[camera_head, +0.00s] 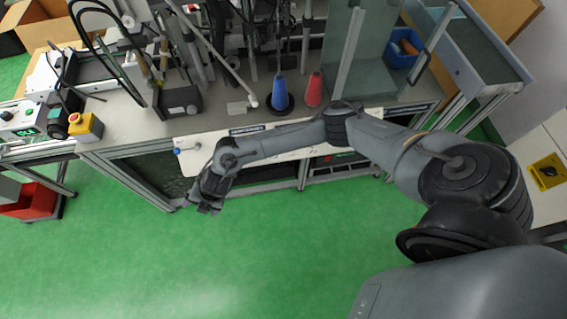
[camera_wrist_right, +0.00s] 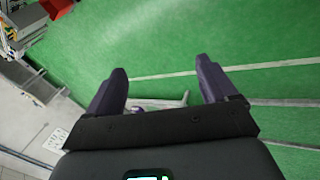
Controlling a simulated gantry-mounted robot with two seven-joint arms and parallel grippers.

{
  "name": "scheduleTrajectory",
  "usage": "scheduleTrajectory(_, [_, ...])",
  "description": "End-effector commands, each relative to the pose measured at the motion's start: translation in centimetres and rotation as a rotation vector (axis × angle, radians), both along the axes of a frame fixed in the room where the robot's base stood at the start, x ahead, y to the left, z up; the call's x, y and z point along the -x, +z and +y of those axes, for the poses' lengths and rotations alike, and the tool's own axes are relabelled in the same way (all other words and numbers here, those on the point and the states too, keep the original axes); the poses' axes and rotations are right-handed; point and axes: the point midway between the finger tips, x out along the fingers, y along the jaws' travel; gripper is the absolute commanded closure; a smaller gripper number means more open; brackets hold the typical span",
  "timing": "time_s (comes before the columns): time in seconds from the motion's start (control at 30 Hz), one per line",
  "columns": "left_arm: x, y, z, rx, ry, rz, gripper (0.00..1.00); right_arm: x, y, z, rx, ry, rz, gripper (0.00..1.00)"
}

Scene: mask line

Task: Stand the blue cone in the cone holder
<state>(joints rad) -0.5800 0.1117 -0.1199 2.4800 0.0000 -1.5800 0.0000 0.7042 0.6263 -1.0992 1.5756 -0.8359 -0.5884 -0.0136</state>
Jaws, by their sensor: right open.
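My right gripper (camera_head: 204,209) hangs past the bench's front edge, over the green floor, to the left of and nearer than the cone. In the right wrist view its two fingers (camera_wrist_right: 160,88) are apart, with only floor and a bit of frame seen between them. My left gripper is not in view.
A red cone (camera_head: 314,89) stands right of the blue one. A clear panel (camera_head: 362,65) and a blue bin (camera_head: 404,50) are further right. A black device (camera_head: 181,102) and a yellow box (camera_head: 86,127) lie left. My right forearm crosses the bench front.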

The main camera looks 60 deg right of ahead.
Motion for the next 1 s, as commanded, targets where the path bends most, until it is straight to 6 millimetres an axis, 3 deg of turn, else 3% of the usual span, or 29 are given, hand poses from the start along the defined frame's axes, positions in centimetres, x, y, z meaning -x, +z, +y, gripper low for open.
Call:
scheduleTrajectory(0.03, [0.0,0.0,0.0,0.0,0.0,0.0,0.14,1.9,0.3,3.6,-0.075,-0.037,-0.01,0.14])
scheduleTrajectory(0.1, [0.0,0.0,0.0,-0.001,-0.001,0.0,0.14,3.6,1.7,6.9,-0.164,-0.125,-0.032,0.14])
scheduleTrajectory(0.2, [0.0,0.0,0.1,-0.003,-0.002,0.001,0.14,5.6,4.1,9.3,-0.282,-0.297,-0.036,0.14])
scheduleTrajectory(0.27, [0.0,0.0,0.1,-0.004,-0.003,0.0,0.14,6.6,5.6,9.5,-0.341,-0.423,-0.024,0.14])
scheduleTrajectory(0.37, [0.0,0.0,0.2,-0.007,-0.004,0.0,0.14,8.5,7.3,7.7,-0.415,-0.662,0.022,0.14])
scheduleTrajectory(0.5, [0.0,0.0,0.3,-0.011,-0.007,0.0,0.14,11.9,8.3,2.4,-0.459,-1.015,0.117,0.14])
scheduleTrajectory(0.7, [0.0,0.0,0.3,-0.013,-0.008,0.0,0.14,18.2,8.2,-5.3,-0.434,-1.426,0.253,0.14])
scheduleTrajectory(0.83, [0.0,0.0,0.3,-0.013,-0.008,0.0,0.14,21.5,8.1,-8.3,-0.405,-1.587,0.311,0.14])
scheduleTrajectory(1.0, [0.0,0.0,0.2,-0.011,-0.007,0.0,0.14,23.5,8.2,-10.0,-0.384,-1.677,0.343,0.14])
